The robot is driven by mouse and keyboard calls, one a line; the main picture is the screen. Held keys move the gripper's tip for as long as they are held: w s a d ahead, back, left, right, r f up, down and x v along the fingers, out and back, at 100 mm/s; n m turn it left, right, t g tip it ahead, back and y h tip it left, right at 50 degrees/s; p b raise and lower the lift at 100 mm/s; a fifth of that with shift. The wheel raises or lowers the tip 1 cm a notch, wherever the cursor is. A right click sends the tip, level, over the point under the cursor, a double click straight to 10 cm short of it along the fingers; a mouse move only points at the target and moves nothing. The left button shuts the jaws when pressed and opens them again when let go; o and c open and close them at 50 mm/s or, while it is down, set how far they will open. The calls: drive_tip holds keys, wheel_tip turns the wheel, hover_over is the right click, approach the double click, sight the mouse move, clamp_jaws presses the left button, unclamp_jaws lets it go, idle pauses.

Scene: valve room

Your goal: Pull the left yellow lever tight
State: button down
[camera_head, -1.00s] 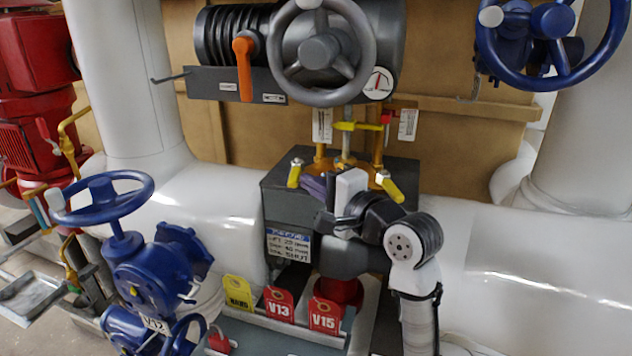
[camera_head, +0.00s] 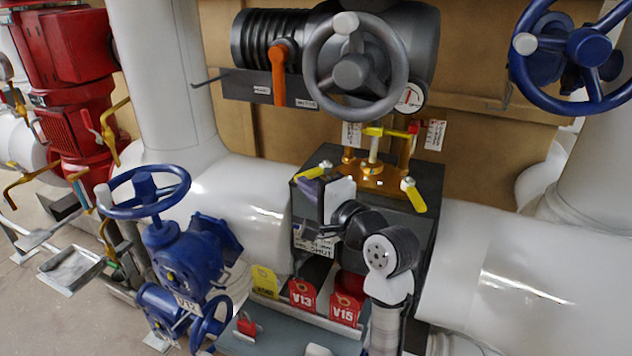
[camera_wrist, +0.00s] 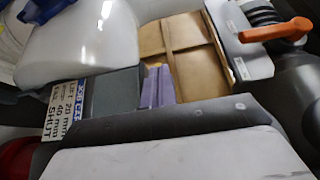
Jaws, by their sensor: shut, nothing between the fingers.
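The left yellow lever (camera_head: 309,173) sits on top of the dark grey block (camera_head: 425,225), left of the brass fitting. It points left from its pale bolt. The right yellow lever (camera_head: 415,197) slopes down to the right. My gripper (camera_head: 312,188), with purple fingers, is shut and empty at the block's top left corner, right by the left lever. I cannot tell whether they touch. In the wrist view the purple fingers (camera_wrist: 158,88) are together, with a small yellow bit just beyond them, probably the lever's end.
A grey handwheel (camera_head: 355,70) and an orange handle (camera_head: 280,70) are above. A blue valve (camera_head: 180,255) stands at left, and red tags (camera_head: 302,294) are below. White pipes (camera_head: 530,260) flank the block. Open floor shows at far left.

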drive_tip(key=shift+a, duration=0.3)
idle(0.5)
